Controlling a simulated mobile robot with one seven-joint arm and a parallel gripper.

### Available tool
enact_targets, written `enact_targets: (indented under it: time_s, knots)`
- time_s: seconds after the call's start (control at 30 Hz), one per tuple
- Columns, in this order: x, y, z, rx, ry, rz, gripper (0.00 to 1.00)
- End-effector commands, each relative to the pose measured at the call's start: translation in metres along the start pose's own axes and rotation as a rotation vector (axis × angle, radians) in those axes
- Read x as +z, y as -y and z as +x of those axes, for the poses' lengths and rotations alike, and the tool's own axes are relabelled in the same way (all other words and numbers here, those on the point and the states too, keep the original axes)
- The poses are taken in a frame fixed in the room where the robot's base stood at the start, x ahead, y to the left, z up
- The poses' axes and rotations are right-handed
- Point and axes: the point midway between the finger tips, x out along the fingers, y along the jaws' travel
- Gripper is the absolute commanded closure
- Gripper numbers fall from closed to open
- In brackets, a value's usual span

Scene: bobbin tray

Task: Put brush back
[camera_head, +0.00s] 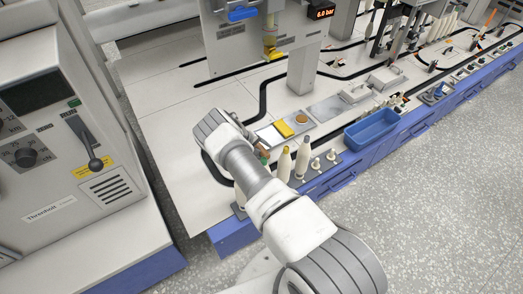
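I cannot pick out the brush for certain. A small brown and green piece (263,152) shows just behind my arm, mostly hidden, and I cannot tell what it is. My arm reaches from the lower right up over the near-left end of the long bench (190,178). My gripper's fingers do not show; my own wrist and arm hide the space under them.
Cone-topped bobbins (284,166) and short white pegs (315,164) stand on a grey strip right of my arm. A blue tray (371,130) sits on the bench's front edge. A yellow block (283,129) lies behind. A grey machine (70,150) stands left.

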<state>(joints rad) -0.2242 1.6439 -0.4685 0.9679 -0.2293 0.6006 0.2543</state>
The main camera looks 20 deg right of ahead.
Motion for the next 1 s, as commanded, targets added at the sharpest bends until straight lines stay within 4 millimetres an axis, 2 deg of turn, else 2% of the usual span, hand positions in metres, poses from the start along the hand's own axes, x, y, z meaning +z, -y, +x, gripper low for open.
enact_targets:
  time_s: [0.23,0.37,0.5,0.7,0.9,1.0]
  knots:
    - [0.0,-0.001,-0.003,-0.002,0.0,0.0,0.31]
    - [0.0,-0.006,-0.013,-0.002,-0.001,-0.001,0.31]
    - [-0.001,-0.005,-0.049,-0.002,-0.003,-0.003,0.31]
    - [-0.001,-0.005,-0.092,-0.001,-0.002,-0.002,0.31]
    - [0.0,-0.004,-0.119,-0.001,-0.001,-0.002,0.31]
    - [0.0,-0.004,-0.124,-0.001,0.0,-0.001,0.31]
